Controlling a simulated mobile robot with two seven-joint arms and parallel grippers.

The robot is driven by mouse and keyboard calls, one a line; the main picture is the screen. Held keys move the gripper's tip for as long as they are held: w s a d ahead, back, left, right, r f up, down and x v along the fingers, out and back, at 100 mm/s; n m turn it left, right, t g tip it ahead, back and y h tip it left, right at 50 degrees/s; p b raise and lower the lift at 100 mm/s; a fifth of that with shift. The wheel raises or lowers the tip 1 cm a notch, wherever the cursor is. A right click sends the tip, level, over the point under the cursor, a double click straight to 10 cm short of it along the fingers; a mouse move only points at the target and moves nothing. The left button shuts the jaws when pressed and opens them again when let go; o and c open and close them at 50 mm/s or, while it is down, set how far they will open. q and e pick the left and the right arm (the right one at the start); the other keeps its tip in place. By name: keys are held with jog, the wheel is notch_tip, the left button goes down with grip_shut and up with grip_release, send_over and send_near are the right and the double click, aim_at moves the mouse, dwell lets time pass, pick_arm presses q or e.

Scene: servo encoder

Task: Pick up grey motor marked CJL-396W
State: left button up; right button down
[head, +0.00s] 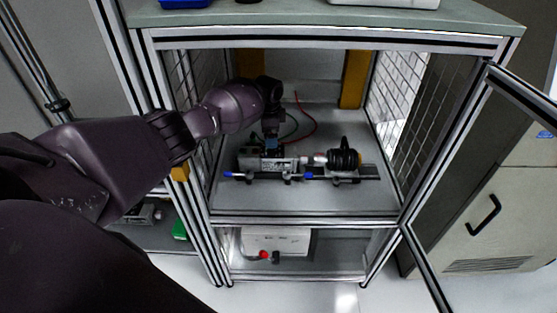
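A grey motor (252,163) with a pale label sits on a metal rail fixture inside the open-fronted cabinet. The label's text is too small to read. A black ribbed cylinder (344,159) stands to its right on the same fixture, with a shaft coupling between them. My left arm reaches into the cabinet from the left. Its gripper (271,146) points down at the top of the motor, at or just above it. The fingertips are small and partly dark, so I cannot tell whether they grip it. My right gripper is not in view.
The cabinet has a metal frame, mesh side walls and an open door (520,95) on the right. Blue-ended clamps (308,176) line the fixture's front. Red and green wires (312,128) run behind. A white box (275,240) stands on the lower shelf. The upper shelf's front (300,203) is clear.

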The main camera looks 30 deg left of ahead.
aim_at(268, 151)
pick_arm(q)
jog(key=shift+s+a+r+m+g, duration=0.1)
jog(key=shift+a+r+m+g, duration=0.3)
jog(key=shift+a, duration=0.3)
notch_tip(268, 151, down, 5)
jog(key=shift+f+b, duration=0.15)
jog(key=shift+b, duration=0.65)
jog(key=shift+f, duration=0.3)
jog(key=shift+s+f, duration=0.1)
jog(key=shift+f, duration=0.2)
notch_tip(268, 151, down, 4)
jog(key=shift+f+b, duration=0.15)
jog(key=shift+b, duration=0.6)
jog(key=shift+c, duration=0.3)
jog(key=c, duration=1.7)
jog(key=shift+r, duration=0.2)
jog(key=shift+c, duration=0.4)
jog(key=shift+r, duration=0.1)
